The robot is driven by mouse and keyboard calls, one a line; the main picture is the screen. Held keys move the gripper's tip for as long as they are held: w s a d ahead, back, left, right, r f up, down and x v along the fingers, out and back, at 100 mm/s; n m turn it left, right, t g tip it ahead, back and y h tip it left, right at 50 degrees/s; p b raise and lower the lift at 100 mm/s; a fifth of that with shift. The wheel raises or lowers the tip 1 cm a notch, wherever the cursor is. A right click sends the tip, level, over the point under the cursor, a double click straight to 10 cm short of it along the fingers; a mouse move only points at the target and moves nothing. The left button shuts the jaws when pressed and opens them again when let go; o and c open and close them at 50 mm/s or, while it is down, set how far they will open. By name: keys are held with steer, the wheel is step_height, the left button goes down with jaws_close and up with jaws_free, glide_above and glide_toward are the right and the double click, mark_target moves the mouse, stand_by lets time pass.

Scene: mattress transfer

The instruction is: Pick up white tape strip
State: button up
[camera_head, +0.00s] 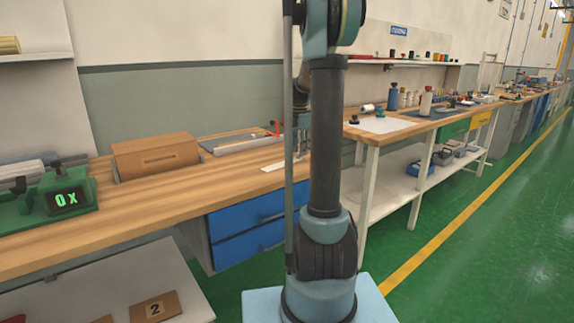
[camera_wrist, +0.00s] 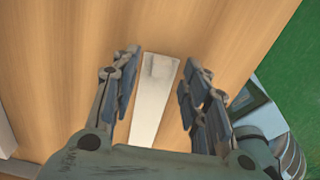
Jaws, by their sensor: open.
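A white tape strip (camera_wrist: 154,97) lies flat on the wooden workbench in the wrist view. Its lower end is hidden behind my gripper's body. My gripper (camera_wrist: 162,82) is open, with one finger on each side of the strip and a gap to it on both sides. I cannot tell how high the fingers are above the bench. In the head view, a short pale strip (camera_head: 273,167) shows on the bench just left of my arm, beside my gripper (camera_head: 299,153), which is small and partly hidden there.
The workbench (camera_head: 150,207) also holds a wooden box (camera_head: 156,156), a grey tray (camera_head: 245,143) and a green device with a lit display (camera_head: 68,199). Blue drawers (camera_head: 247,229) sit under the bench. A second table (camera_head: 420,125) with bottles stands to the right. Green floor is clear beyond.

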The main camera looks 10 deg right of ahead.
steer(key=shift+f, duration=0.75)
steer(key=c, duration=0.8)
steer(key=shift+c, duration=0.2)
steer(key=shift+r, duration=0.1)
